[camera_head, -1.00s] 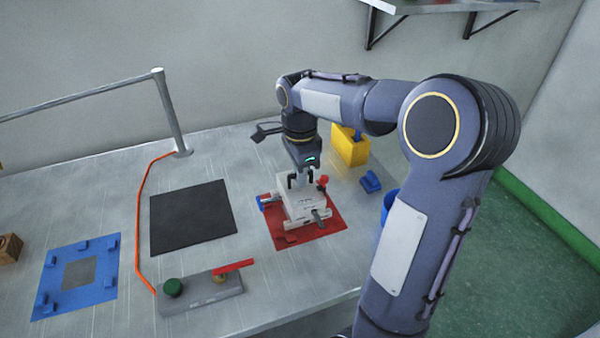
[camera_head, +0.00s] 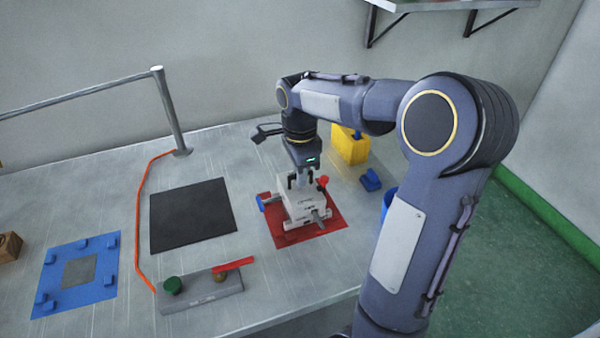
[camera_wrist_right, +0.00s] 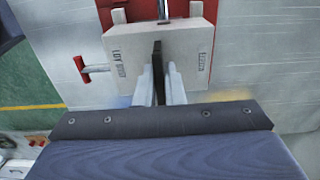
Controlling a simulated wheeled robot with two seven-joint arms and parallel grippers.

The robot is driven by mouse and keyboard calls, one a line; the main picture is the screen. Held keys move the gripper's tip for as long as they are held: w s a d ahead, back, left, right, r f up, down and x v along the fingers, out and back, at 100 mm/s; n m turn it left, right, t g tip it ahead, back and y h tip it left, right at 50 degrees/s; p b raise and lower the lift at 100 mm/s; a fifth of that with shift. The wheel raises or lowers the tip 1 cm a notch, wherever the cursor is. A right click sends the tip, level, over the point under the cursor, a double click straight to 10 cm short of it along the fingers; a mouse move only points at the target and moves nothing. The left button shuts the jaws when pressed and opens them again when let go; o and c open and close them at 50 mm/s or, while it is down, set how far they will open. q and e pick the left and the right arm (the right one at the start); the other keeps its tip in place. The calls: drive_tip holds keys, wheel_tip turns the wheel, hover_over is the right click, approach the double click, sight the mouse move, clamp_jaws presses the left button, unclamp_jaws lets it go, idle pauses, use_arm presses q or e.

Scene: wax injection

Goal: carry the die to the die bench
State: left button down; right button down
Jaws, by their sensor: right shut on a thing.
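The die (camera_head: 303,200) is a pale grey block with lettering, a red knob and metal rods sticking out. It is over the red mat (camera_head: 326,235) on the metal table. I cannot tell whether it touches the mat. My right gripper (camera_head: 300,180) points down from above and is shut on the die. In the right wrist view its fingers (camera_wrist_right: 160,85) close around a dark upright piece at the die (camera_wrist_right: 135,55). My left gripper is not in view. No bench is labelled as the die bench.
A black mat (camera_head: 192,216) lies left of the red one. A blue mat with a grey centre (camera_head: 103,293) and blue stops is further left. An orange cord (camera_head: 140,215) runs between them. A button panel (camera_head: 200,293), a yellow container (camera_head: 350,146) and a metal post (camera_head: 168,110) stand nearby.

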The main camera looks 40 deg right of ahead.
drive_tip(key=shift+f+b, duration=0.45)
drive_tip(key=shift+f, duration=0.15)
drive_tip(key=c, duration=1.5)
unclamp_jaws()
drive_tip(key=shift+o, duration=0.2)
drive_tip(key=shift+f, duration=0.2)
wheel_tip(320, 180, up, 8)
drive_tip(key=shift+p, duration=0.35)
